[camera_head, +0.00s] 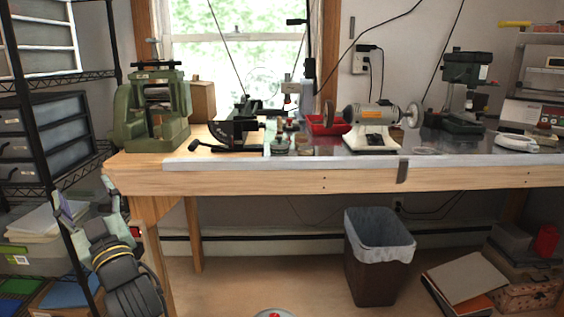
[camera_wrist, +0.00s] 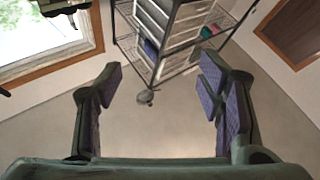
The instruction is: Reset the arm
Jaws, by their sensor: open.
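My gripper (camera_wrist: 158,90) is open in the wrist view, with its two purple-padded fingers wide apart and nothing between them. In the head view my gripper (camera_head: 92,212) is at the lower left, beside the left end of the workbench (camera_head: 270,184) and a little below its top. It is close in the picture to the black wire shelf (camera_head: 50,130); whether they touch I cannot tell.
The bench holds a green rolling mill (camera_head: 155,105), a bench polisher (camera_head: 373,122), a red tray (camera_head: 327,125) and a drill press (camera_head: 465,85). A lined bin (camera_head: 368,275) stands under the bench. Boxes and boards (camera_head: 462,283) lie at lower right.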

